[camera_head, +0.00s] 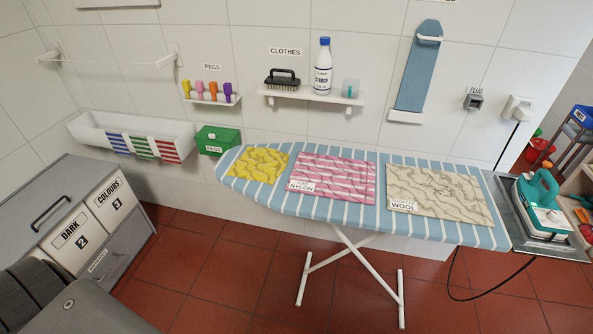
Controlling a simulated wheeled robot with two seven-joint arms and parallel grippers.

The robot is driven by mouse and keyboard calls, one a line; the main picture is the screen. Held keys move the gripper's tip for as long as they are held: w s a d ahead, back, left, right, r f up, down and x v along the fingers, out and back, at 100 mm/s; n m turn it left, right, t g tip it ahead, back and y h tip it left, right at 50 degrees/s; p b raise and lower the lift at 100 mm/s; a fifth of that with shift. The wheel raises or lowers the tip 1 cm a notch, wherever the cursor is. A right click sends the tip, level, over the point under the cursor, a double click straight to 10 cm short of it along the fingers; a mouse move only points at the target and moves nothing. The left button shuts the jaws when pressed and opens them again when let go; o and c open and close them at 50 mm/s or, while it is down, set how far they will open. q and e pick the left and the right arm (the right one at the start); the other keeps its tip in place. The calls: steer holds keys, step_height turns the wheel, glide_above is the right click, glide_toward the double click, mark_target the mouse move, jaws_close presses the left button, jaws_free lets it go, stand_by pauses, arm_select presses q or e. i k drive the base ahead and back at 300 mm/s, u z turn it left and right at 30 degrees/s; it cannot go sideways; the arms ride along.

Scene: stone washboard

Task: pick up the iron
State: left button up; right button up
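The iron (541,203) is teal and white. It sits on the grey metal rest (518,229) at the right end of the ironing board, with its teal handle on top. A dark cord hangs below the rest and loops under the board. The blue-and-white striped ironing board (270,198) stands on white crossed legs. Neither of my grippers shows in the head view, and nothing is seen touching the iron.
Yellow, pink and beige cloths (437,192) lie flat on the board. A wall shelf (312,97) holds a brush and a starch bottle (323,70). A grey laundry cabinet (55,178) stands at left. A plug (518,108) is on the wall. Red floor is open in front.

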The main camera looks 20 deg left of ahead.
mark_target(532, 201)
steer(key=k, duration=0.5)
steer(key=z, duration=1.2)
steer(key=i, duration=1.1)
steer(key=u, duration=1.75)
steer(key=i, duration=0.35)
steer(key=z, duration=0.1)
